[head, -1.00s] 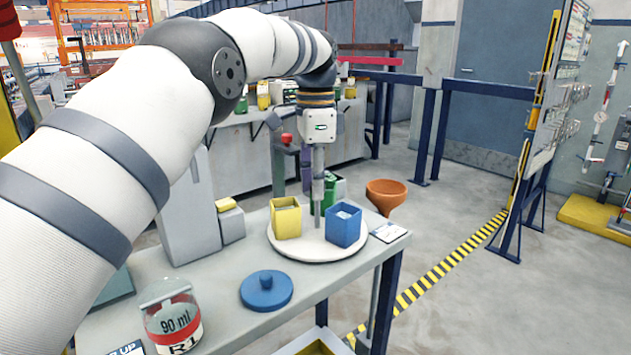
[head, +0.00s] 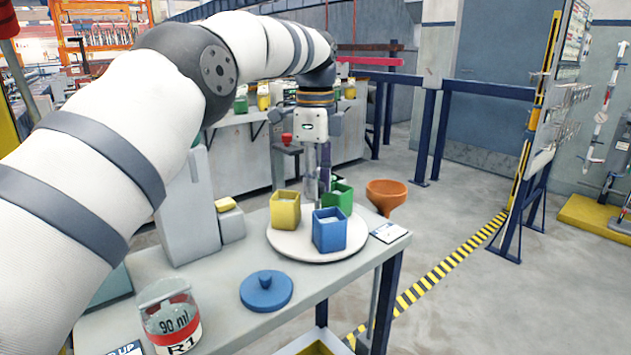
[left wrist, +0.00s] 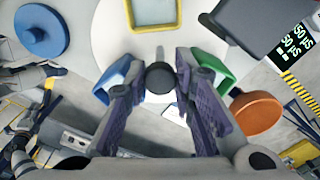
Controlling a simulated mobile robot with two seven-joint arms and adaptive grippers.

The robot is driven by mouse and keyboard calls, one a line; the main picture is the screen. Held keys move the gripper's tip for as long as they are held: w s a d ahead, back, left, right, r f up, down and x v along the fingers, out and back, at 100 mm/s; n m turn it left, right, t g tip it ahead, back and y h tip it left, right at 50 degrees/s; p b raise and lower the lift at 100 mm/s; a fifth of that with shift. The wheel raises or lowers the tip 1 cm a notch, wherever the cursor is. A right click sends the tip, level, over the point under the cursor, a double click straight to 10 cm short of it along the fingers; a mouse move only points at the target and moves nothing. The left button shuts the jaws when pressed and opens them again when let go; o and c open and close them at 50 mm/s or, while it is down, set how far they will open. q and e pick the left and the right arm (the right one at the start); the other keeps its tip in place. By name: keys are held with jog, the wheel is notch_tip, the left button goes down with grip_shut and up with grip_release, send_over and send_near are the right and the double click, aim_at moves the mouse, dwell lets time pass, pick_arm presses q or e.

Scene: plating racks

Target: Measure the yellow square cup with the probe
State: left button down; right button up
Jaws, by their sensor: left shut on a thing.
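The yellow square cup (head: 285,212) stands upright on the left part of a round white turntable (head: 300,251); its pale inside shows in the left wrist view (left wrist: 153,10). Blue (head: 329,231) and green (head: 341,197) square cups share the turntable. My left gripper (head: 318,172) hangs pointing down behind the blue cup. In the left wrist view its fingers (left wrist: 161,105) are shut on the probe (left wrist: 160,77), a dark round body with a thin grey rod pointing towards the yellow cup, apart from it in that picture. The probe's tip is hidden in the head view. My right gripper is out of view.
A blue lid (head: 266,291) and a labelled jar (head: 169,315) are on the near table. A grey block with a yellow top (head: 228,219) stands left of the turntable. An orange funnel (head: 386,196) is behind its right side. A lit display (left wrist: 292,43) shows at right.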

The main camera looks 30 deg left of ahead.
pick_arm(q)
jog(key=shift+w+m, duration=0.1)
jog(key=shift+m, duration=4.1)
jog(key=c, duration=1.3)
grip_release()
jog(key=shift+c, duration=0.2)
